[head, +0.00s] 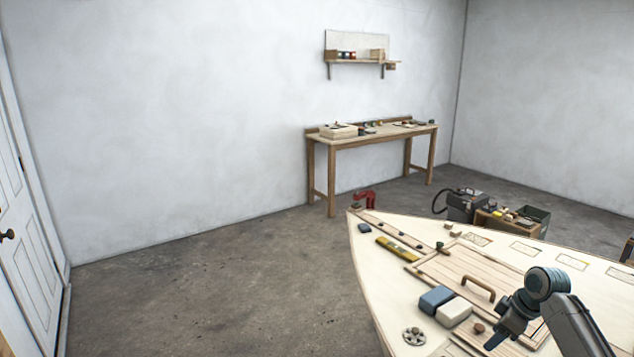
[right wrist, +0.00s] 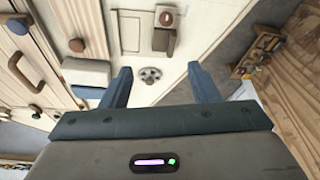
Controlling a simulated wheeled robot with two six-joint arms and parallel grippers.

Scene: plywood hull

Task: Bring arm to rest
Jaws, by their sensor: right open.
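My right gripper (head: 497,342) is at the lower right of the head view, above the pale plywood hull (head: 370,267). In the right wrist view its two fingers (right wrist: 160,88) stand apart with nothing between them, so it is open and empty. The arm behind it comes in from the lower right corner. My left gripper is not in view.
On the hull lie a blue and white block (head: 452,313), a slatted hatch with a brown handle (head: 478,288), a yellow level (head: 397,249) and a round metal disc (head: 414,336). A workbench (head: 372,137) stands by the back wall. The floor at left is clear.

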